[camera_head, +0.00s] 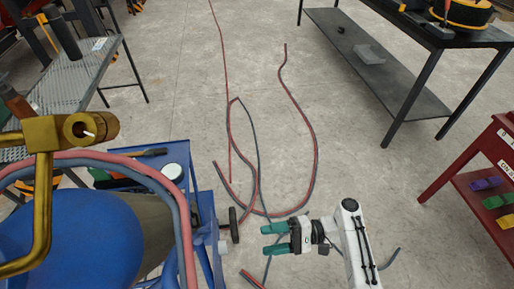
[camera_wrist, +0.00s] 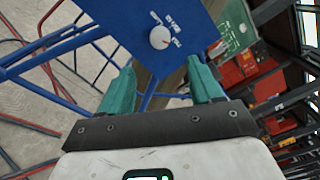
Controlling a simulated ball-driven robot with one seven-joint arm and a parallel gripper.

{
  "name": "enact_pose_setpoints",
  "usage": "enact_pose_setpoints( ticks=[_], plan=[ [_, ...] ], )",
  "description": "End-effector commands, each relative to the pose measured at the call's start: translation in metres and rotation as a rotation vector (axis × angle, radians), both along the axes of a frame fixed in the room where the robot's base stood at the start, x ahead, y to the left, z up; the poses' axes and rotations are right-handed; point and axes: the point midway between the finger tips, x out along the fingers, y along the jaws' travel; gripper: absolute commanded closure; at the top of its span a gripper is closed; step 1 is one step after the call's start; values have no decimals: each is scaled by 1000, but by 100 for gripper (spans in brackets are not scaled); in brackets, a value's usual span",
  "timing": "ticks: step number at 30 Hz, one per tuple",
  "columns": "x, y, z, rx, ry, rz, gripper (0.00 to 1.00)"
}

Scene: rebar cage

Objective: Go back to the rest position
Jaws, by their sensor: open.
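My gripper (camera_head: 268,240) is in the lower middle of the head view, with its teal fingers pointing left. The fingers are apart and nothing shows between them. It is to the right of a blue cart (camera_head: 205,215), with a gap between them in the picture. In the wrist view, my gripper (camera_wrist: 161,78) has its two teal fingers spread, and a blue panel (camera_wrist: 150,25) with a round white knob (camera_wrist: 159,37) lies beyond them. I cannot tell how far the panel is from the fingertips.
Red and grey hoses (camera_head: 314,140) lie looped on the concrete floor. A blue cylinder (camera_head: 70,230) with a brass valve (camera_head: 80,130) fills the lower left. A dark table (camera_head: 405,100) stands upper right, and a red shelf (camera_head: 470,175) at the right edge. The upper middle floor is largely open.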

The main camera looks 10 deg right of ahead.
Motion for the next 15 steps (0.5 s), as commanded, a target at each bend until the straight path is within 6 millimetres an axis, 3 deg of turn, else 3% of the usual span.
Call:
enact_pose_setpoints(
  ticks=[5,8,11,15],
  plan=[
    [-2,0,-2,-10,-2,3,36],
    [-14,-2,-11,-79,-15,23,36],
    [-39,-9,-29,-231,-50,66,36],
    [-82,-33,-52,-533,-129,151,36]
  ],
)
